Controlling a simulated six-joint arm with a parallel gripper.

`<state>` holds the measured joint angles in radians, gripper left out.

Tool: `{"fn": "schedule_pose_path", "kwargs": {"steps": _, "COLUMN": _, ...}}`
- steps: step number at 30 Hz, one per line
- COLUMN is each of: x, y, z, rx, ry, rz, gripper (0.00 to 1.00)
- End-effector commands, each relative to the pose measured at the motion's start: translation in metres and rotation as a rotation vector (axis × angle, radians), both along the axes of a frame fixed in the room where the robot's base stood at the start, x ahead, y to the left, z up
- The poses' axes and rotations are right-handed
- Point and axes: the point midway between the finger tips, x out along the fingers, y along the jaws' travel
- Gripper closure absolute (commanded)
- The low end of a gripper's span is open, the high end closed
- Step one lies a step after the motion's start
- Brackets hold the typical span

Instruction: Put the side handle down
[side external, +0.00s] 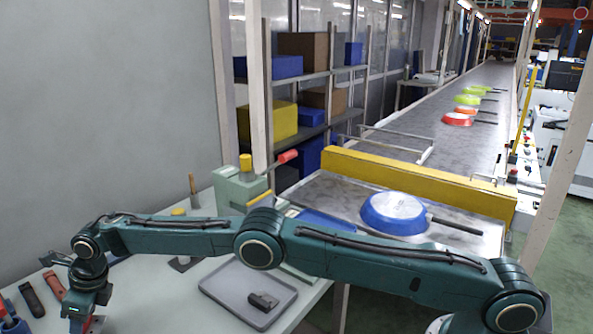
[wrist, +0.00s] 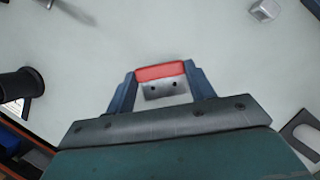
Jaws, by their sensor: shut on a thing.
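The side handle (wrist: 160,71) is red with a grey metal plate that has two dark holes. In the wrist view it sits between the two blue fingers of my gripper (wrist: 161,78), which is shut on it. In the side view my gripper (side external: 86,322) points down over the pale worktable at the bottom left. A bit of red shows there at the picture's edge, and the fingertips are mostly cut off. I cannot tell whether the handle touches the table.
A grey tray (side external: 222,289) with a black part (side external: 263,301) lies on the table. Black and red handles (side external: 53,285) lie left of my gripper. A green fixture (side external: 240,187) stands behind my arm. A blue pan (side external: 395,214) sits at the conveyor's end. Pale surface is clear beyond the fingers.

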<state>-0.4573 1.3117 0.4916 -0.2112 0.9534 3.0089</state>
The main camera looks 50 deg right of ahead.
Motion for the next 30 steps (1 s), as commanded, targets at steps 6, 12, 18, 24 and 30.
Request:
{"fn": "schedule_pose_path", "kwargs": {"steps": 6, "x": 0.0, "y": 0.0, "z": -0.025, "rx": 0.0, "ry": 0.003, "rz": -0.001, "gripper": 0.69}}
{"fn": "schedule_pose_path", "kwargs": {"steps": 12, "x": 0.0, "y": 0.0, "z": -0.037, "rx": 0.002, "ry": 0.002, "rz": 0.0, "gripper": 0.69}}
{"fn": "schedule_pose_path", "kwargs": {"steps": 18, "x": 0.0, "y": 0.0, "z": -0.038, "rx": 0.002, "ry": 0.002, "rz": 0.0, "gripper": 0.69}}
{"fn": "schedule_pose_path", "kwargs": {"steps": 24, "x": 0.0, "y": 0.0, "z": -0.04, "rx": 0.002, "ry": 0.002, "rz": 0.0, "gripper": 0.69}}
{"fn": "schedule_pose_path", "kwargs": {"steps": 30, "x": 0.0, "y": 0.0, "z": -0.04, "rx": 0.001, "ry": 0.002, "rz": 0.0, "gripper": 0.24}}
